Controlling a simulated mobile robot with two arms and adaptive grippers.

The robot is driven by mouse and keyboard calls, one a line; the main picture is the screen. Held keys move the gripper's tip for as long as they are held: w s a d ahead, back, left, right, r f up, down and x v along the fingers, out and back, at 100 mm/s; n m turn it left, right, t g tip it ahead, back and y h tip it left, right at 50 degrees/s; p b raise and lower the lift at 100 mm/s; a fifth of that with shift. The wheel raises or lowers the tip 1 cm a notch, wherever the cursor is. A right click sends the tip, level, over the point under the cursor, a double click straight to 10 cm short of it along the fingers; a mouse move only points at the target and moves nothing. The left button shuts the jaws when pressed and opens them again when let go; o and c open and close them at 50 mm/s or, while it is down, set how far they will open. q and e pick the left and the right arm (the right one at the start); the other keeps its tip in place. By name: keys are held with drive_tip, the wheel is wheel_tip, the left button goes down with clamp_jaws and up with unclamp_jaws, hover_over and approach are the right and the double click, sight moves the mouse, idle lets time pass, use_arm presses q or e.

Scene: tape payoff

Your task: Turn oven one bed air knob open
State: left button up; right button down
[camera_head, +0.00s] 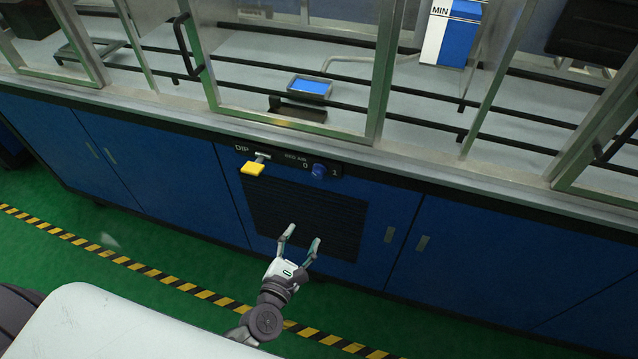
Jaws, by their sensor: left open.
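A round blue knob (318,170) sits on a black panel (338,172) on the front of the blue cabinet. The panel reads "BED AIR" above the knob, with a 0 to its left and a 1 to its right. The exact pointing of the knob is too small to tell. My left gripper (302,236) is open and empty, below the knob and apart from it, in front of the black vent grille. Its fingers point up toward the panel. My right gripper is not in view.
A yellow handle (253,168) marked DIP sticks out left of the knob. A black vent grille (310,215) lies below. The counter edge and glass-framed enclosure overhang above. A small blue-screened device (309,87) stands inside. Green floor with a striped line (150,272) is clear.

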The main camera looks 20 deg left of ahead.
sight(317, 176)
use_arm(q)
wheel_tip(317, 176, up, 6)
drive_tip(key=n+t+y, duration=0.1)
drive_tip(key=n, duration=0.6)
drive_tip(key=w, duration=0.4)
drive_tip(key=w+p, duration=0.1)
drive_tip(key=w, duration=0.9)
drive_tip(key=shift+w+a+p, duration=0.2)
drive_tip(key=shift+a+p, duration=0.1)
drive_tip(key=shift+p, duration=0.05)
clamp_jaws()
